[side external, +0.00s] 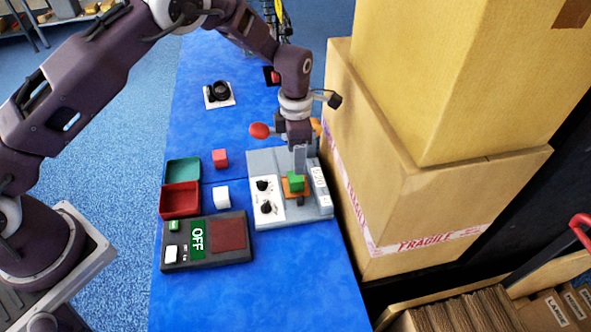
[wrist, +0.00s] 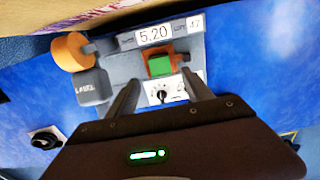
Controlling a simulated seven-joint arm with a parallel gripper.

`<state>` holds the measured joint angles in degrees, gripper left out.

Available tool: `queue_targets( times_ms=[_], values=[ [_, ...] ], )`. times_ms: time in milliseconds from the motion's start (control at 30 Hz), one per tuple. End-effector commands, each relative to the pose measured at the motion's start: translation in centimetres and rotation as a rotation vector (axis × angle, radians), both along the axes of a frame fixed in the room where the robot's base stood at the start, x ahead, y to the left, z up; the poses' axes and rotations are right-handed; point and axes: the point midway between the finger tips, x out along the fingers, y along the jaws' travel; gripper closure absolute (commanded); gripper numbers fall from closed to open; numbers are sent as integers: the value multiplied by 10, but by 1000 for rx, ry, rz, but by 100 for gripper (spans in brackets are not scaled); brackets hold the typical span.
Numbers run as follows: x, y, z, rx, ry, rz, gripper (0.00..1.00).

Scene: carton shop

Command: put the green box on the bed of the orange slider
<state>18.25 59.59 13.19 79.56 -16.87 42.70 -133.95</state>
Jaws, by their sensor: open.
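The green box (side external: 295,181) sits on the orange slider (side external: 287,190), whose orange bed shows around it, on the grey device at the right of the blue table. The wrist view shows the green box (wrist: 159,65) on the orange bed (wrist: 148,57), just beyond my fingertips. My gripper (side external: 299,168) is open and close above the box in the side view. In the wrist view its two fingers (wrist: 157,88) stand apart with nothing between them, and the box appears clear of them.
Cartons (side external: 400,190) stand close along the right. Left of the device are a red cube (side external: 220,158), a white cube (side external: 221,197), green (side external: 183,170) and red (side external: 180,200) trays, and a panel reading OFF (side external: 197,240). The blue table's front (side external: 300,285) is clear.

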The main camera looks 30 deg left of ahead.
Motion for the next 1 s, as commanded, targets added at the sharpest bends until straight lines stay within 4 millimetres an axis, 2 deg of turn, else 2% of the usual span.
queue_targets(
  times_ms=[100, 200, 500, 567, 667, 700, 767, 800, 867, 900, 967, 1000],
  values=[
    [0, 0, 24, 1, -2, 0, 41],
    [0, 0, 34, 0, 0, 0, 41],
    [-1, 1, 43, -4, -4, -16, 41],
    [-3, 4, 61, -13, -18, -68, 41],
    [-17, 16, 122, -39, -72, -279, 41],
    [-29, 22, 152, -46, -103, -401, 41],
    [-54, 32, 194, -44, -151, -600, 41],
    [-73, 39, 220, -33, -187, -740, 41],
    [-108, 49, 255, 1, -241, -967, 41],
    [-134, 56, 275, 37, -276, -1126, 41],
    [-178, 66, 297, 113, -320, -1373, 41],
    [-206, 72, 305, 178, -338, -1535, 41]
  ],
)
